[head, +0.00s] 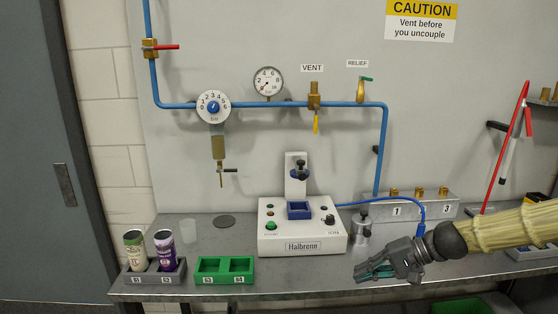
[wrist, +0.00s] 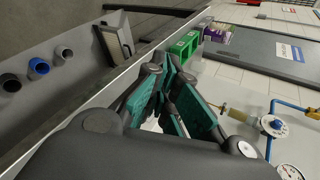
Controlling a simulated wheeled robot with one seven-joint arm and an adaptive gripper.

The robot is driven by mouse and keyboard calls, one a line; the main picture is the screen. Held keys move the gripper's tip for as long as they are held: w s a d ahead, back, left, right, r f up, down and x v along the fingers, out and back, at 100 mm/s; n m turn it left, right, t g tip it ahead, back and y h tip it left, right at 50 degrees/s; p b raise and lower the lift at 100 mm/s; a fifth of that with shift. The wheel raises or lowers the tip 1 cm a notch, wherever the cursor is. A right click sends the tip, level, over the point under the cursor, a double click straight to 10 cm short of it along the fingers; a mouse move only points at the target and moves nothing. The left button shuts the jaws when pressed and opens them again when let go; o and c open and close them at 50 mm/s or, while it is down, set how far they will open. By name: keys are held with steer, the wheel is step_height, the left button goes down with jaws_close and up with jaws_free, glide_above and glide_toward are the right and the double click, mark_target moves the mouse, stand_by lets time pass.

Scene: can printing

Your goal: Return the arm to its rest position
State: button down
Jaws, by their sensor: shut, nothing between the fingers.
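My gripper (head: 372,273) is at the right of the bench in the head view, with my arm reaching in from the right edge. Its teal finger pads are together and hold nothing. The pads also show in the wrist view (wrist: 172,100), pointing along the bench. The gripper is in front of the white Halbrenn machine (head: 302,233) and to its right, apart from it. I cannot tell its exact height over the bench edge.
A grey tray (head: 155,278) holds two cans at the left. A green tray (head: 225,270) stands beside it. A metal weight (head: 362,222) and a numbered socket block (head: 415,207) stand behind my gripper. Blue pipework (head: 340,104) runs along the wall. A red-handled tool (head: 510,140) hangs at right.

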steer(key=s+a+f+g+h, duration=0.1)
steer(key=s+f+h, duration=0.1)
steer(key=s+f, duration=0.5)
steer(key=s+f+h, duration=0.2)
steer(key=s+f, duration=0.1)
steer(key=f, duration=0.8)
steer(key=s+a+f+g+h, duration=0.1)
steer(key=s+f+h, duration=0.3)
steer(key=f, duration=0.5)
steer(key=s+d+f+n+h, duration=0.1)
steer(key=s+f+n, duration=0.1)
steer(key=s+f, duration=0.4)
steer(key=s+d+f+n+h, duration=0.2)
steer(key=s+f, duration=0.4)
steer(key=s, duration=1.1)
steer(key=shift+n+g, duration=0.3)
